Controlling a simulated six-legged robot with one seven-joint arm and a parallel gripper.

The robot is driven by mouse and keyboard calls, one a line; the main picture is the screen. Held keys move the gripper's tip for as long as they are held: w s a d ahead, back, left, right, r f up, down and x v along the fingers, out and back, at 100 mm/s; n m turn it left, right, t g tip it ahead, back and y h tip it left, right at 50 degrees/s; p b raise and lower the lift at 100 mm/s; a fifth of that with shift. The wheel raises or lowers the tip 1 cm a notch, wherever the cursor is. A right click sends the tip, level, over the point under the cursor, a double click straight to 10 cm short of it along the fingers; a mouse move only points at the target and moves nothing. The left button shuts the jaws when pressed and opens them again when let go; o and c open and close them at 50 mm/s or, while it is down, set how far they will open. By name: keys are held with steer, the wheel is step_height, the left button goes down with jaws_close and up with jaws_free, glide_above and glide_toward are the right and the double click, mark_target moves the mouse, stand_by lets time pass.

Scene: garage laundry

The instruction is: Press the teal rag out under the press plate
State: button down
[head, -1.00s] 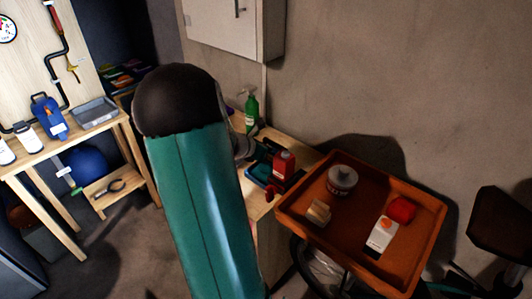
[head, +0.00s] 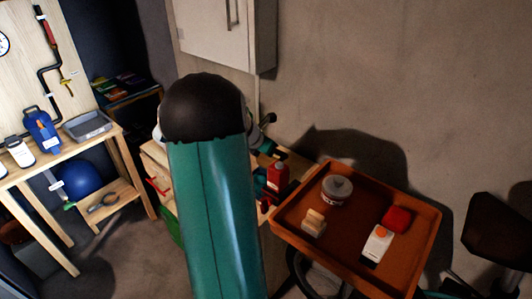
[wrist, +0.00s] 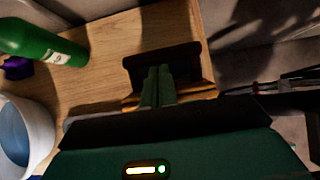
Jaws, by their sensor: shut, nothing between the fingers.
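In the wrist view, my gripper (wrist: 158,80) is shut and empty, its narrow fingers together. Its tips are over or against a dark, flat block (wrist: 165,62) on the wooden bench top; I cannot tell whether they touch. This block may be the press plate. Ochre edges show just below it, partly behind my gripper body. I cannot make out the teal rag for certain; a small teal patch (head: 259,181) shows beside the red bottle in the head view.
The red bottle (head: 277,178) stands by an orange tray (head: 350,254) holding a tin, soap-like block, carton and red item. A wall cabinet (head: 222,35) hangs above.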

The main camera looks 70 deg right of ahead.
steer(key=shift+s+d+t+y, duration=0.15)
steer(key=shift+s+d+y, duration=0.15)
steer(key=shift+d, duration=0.2)
steer(key=shift+s+d+t+y, duration=0.15)
steer(key=shift+d+y, duration=0.15)
steer(key=shift+d, duration=0.15)
steer(key=shift+s+d+f, duration=0.1)
steer(key=shift+s+d, duration=0.05)
steer(key=shift+d, duration=0.3)
steer(key=shift+s+d+f, duration=0.1)
steer(key=shift+s+d, duration=0.05)
steer(key=shift+d, duration=0.25)
steer(key=shift+s+d, duration=0.2)
steer(key=shift+s, duration=0.1)
stand_by(0.6)
steer(key=shift+r, duration=0.1)
